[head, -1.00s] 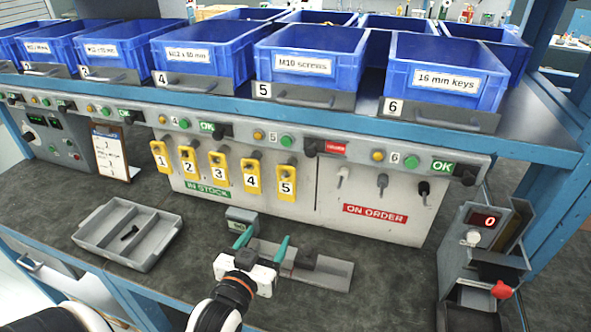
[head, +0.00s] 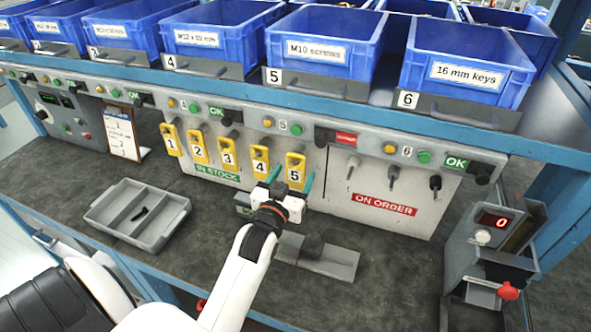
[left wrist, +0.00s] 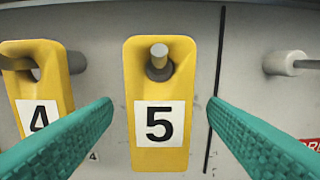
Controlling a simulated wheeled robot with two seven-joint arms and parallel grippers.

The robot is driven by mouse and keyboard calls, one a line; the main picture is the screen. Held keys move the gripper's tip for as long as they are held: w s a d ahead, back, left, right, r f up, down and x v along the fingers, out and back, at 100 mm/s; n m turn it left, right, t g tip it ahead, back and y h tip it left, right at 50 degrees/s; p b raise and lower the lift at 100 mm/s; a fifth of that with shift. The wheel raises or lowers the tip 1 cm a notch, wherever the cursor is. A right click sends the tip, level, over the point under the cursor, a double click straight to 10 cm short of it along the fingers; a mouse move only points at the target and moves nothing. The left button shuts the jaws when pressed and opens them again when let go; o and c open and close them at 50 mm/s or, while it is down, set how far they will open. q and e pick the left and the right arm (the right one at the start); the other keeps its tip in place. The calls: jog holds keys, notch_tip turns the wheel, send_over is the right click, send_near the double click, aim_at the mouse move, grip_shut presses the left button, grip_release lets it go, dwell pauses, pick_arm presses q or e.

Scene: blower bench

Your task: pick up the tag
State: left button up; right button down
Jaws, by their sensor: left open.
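Several yellow numbered tags hang on pegs on the panel above the "IN STOCK" label (head: 217,172). Tag 5 (head: 296,168) is the rightmost of them, and tag 4 (head: 261,160) hangs to its left. My left gripper (head: 289,184) is open and empty, in front of the panel at tag 5. In the left wrist view, tag 5 (left wrist: 160,105) hangs from its peg (left wrist: 159,55) between the two green fingers (left wrist: 160,130), which do not appear to touch it. Tag 4 (left wrist: 38,90) is partly hidden by the left finger. My right gripper is not in view.
Bare pegs (head: 393,176) stick out above the "ON ORDER" label (head: 384,204). Blue bins (head: 323,45) stand on the shelf above.

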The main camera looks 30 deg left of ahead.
pick_arm(q)
jog(key=shift+x, duration=0.9)
jog(key=shift+s, duration=0.1)
jog(key=shift+c, duration=0.6)
jog(key=shift+f, duration=0.1)
jog(key=c, duration=0.9)
jog(key=shift+c, duration=0.2)
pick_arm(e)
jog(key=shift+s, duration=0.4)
